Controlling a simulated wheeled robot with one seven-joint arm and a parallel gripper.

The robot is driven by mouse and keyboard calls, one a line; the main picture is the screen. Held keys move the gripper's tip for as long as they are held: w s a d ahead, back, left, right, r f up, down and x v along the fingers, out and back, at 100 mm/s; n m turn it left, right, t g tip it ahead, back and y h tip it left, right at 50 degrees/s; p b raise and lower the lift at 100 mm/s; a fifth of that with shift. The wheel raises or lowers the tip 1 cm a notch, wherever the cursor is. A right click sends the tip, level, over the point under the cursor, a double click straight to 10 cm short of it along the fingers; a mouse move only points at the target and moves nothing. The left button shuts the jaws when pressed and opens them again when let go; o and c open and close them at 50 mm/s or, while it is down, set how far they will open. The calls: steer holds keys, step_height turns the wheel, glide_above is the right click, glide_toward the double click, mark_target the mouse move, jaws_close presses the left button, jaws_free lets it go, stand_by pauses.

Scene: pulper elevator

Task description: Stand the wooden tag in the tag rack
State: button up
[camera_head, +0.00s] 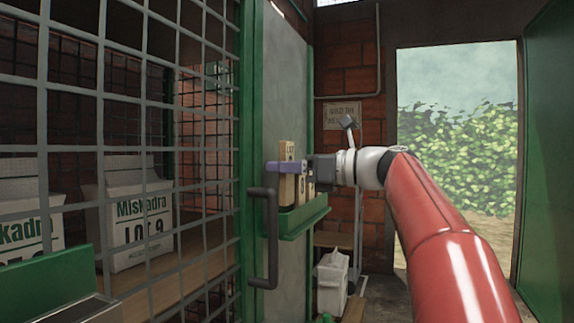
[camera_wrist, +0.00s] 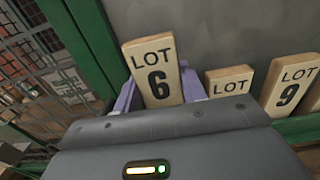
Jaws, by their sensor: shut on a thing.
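The wooden tag (camera_wrist: 155,72), marked LOT 6, stands roughly upright and slightly tilted in the wrist view. In the head view the tag (camera_head: 286,149) shows above and below a purple finger. My gripper (camera_wrist: 160,88) is shut on it, with a purple finger on each side; the gripper (camera_head: 287,166) is at the green tag rack (camera_head: 306,219) on the green-framed panel. The rack's edge (camera_wrist: 298,128) also shows in the wrist view. The gripper body hides the tag's lower end in the wrist view, so I cannot tell whether it touches the rack floor.
In the wrist view, a LOT tag (camera_wrist: 229,81) and a LOT 9 tag (camera_wrist: 291,84) stand to the right. A dark handle (camera_head: 264,235) juts out left of the rack. A wire mesh (camera_head: 120,130) fronts shelved Miskadra bags (camera_head: 137,222). A doorway opens at right.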

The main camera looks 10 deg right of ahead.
mark_target(291, 190)
steer(key=shift+f+b, duration=1.15)
steer(key=shift+f, duration=1.15)
stand_by(1.1)
steer(key=o, duration=1.1)
steer(key=shift+c, duration=0.2)
steer(key=v, duration=0.8)
